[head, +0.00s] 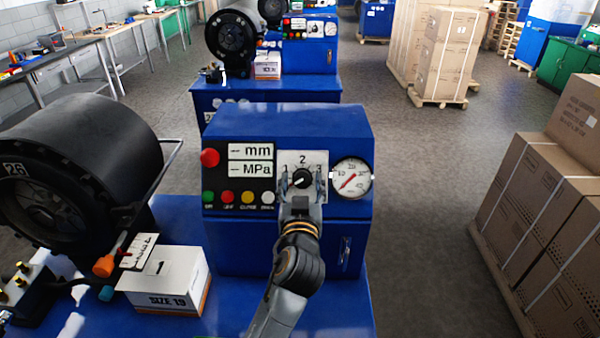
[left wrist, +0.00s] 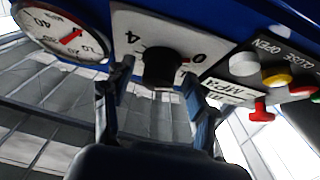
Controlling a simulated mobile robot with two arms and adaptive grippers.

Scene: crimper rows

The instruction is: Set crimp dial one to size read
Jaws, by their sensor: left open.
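The crimp dial is a black knob (head: 301,178) on a white scale plate (head: 316,160) on the front of the blue machine. The numbers 1, 2 and 3 show around it in the head view; its pointer setting is too small to read. My left gripper (head: 300,190) is in front of the dial. In the left wrist view its open fingers (left wrist: 163,88) stand either side of the knob (left wrist: 162,68); contact cannot be told. A white box (head: 168,270) marked 1 and SIZE 19 sits on the blue bench, left of the machine. My right gripper is out of view.
A pressure gauge (head: 351,178) is right of the dial. A red button (head: 209,157) and several coloured buttons are left of it. A black crimper head (head: 80,160) stands at left. Cartons (head: 545,215) stand at right; the floor between is clear.

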